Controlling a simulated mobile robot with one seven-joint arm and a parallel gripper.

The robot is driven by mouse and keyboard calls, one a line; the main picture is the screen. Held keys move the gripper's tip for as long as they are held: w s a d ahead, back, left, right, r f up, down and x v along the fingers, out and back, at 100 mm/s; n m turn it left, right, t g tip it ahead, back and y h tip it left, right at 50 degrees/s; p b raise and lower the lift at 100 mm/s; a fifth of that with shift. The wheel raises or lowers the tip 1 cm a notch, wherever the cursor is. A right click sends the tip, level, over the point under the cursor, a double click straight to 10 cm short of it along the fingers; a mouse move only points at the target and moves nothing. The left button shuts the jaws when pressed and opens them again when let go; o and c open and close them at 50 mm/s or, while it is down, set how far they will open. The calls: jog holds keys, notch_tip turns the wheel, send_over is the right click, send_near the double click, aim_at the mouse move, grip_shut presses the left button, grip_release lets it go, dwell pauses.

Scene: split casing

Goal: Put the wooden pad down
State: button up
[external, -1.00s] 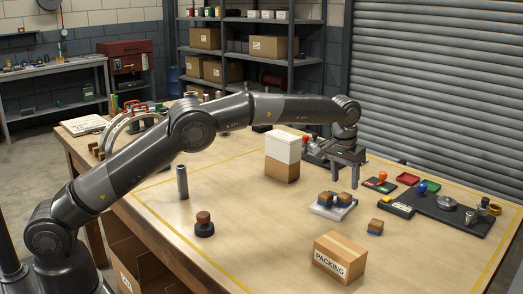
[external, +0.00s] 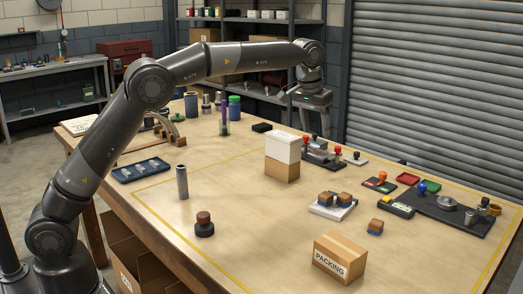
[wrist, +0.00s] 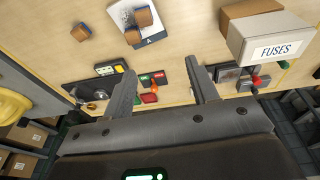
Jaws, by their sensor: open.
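My gripper (external: 308,112) is open and empty, raised above the back of the table, well clear of the blocks. In the wrist view its fingers (wrist: 163,68) are spread with nothing between them. Two wooden pads stand on a white card-like plate marked A: one wooden pad (external: 325,198) is at left and a second wooden pad (external: 344,198) at right. A third wooden pad with a blue underside (external: 376,226) rests alone on the table to the right. All three also show in the wrist view, with the lone wooden pad (wrist: 81,31) at upper left.
A white FUSES box (external: 286,147) sits on a brown carton (external: 282,170) mid-table. A PACKING box (external: 340,257) stands at the front. Stamps and coloured ink pads stand around a dark tray (external: 440,212) at right. A dark stamp (external: 204,225) stands at left, with bare table around it.

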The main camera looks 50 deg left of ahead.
jog(key=s+a+r+t, duration=0.1)
jog(key=s+a+r, duration=0.3)
jog(key=s+a, duration=0.5)
jog(key=s+a+r+t, duration=0.1)
jog(key=s+a+r, duration=0.2)
jog(key=s+a, duration=0.6)
jog(key=s+a+f, duration=0.1)
jog(key=s+f, duration=0.2)
jog(key=s, duration=0.5)
jog(key=s+a+f, duration=0.2)
jog(key=s+f, duration=0.2)
jog(key=s, duration=0.5)
jog(key=s+a+f+t, duration=0.1)
jog(key=s+f, duration=0.3)
jog(key=s, duration=0.4)
jog(key=shift+s+a+f, duration=0.25)
jog(key=shift+s+a, duration=0.05)
jog(key=shift+a, duration=0.1)
